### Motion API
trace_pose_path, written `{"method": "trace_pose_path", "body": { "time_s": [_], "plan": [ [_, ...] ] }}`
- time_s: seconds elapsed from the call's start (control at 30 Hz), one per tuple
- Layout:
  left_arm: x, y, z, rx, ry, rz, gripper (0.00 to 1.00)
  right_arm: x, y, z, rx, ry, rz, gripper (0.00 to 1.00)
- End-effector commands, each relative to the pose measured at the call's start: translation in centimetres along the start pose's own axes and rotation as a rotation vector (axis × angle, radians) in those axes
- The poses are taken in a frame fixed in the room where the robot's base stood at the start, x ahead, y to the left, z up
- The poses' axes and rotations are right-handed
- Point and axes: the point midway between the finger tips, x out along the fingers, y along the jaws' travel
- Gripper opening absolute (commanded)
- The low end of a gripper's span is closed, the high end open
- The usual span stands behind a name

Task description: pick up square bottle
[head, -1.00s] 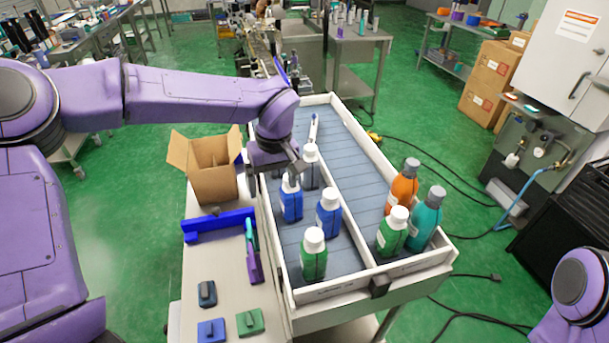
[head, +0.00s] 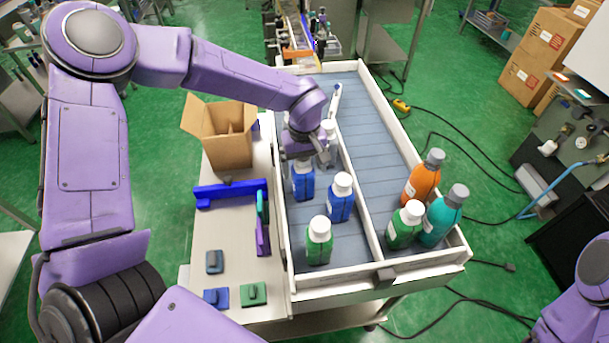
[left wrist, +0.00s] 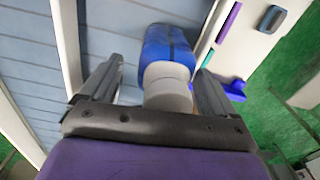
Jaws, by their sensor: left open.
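My left gripper (head: 306,152) is open over the left blue bottle (head: 303,184) in the tray's left lane. In the left wrist view this blue bottle (left wrist: 168,48) has a pale cap (left wrist: 167,84) lying between the two spread fingers of the gripper (left wrist: 153,88). I cannot tell whether either finger touches it. Another blue bottle (head: 340,203) with a white cap stands to its right, and a green bottle (head: 319,247) stands in front. A grey bottle (head: 329,152) behind is partly hidden by the gripper. My right gripper is out of view.
The right lane holds a green bottle (head: 402,230), an orange bottle (head: 420,186) and a teal bottle (head: 438,224). A white divider (head: 362,205) separates the lanes. A cardboard box (head: 222,148) and a blue bracket (head: 230,192) sit on the left side table. The right lane's far part is clear.

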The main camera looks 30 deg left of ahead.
Motion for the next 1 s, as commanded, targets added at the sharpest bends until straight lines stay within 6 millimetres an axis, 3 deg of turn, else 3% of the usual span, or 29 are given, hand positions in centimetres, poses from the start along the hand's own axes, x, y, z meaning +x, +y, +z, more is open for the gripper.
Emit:
{"method": "trace_pose_path", "body": {
  "time_s": [0.17, 0.3, 0.4, 0.77, 0.9, 1.0],
  "plan": [
    [0.0, 0.0, 0.0, 0.0, 0.0, 0.001, 0.86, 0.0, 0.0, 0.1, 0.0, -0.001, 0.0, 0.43],
    [0.0, 0.0, 0.0, 0.0, 0.0, 0.001, 0.4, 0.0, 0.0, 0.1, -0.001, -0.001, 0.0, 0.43],
    [0.0, 0.0, 0.0, 0.0, 0.0, 0.0, 0.15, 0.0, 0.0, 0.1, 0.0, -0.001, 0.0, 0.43],
    [-0.8, 0.0, -0.1, 0.001, 0.001, 0.003, 0.15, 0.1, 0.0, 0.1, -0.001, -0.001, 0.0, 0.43],
    [-3.2, 0.1, 0.0, 0.001, 0.001, 0.004, 0.15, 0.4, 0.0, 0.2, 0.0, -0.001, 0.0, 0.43],
    [-5.2, -1.7, 0.5, 0.0, 0.001, 0.008, 0.15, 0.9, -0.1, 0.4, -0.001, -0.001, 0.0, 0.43]
  ]
}}
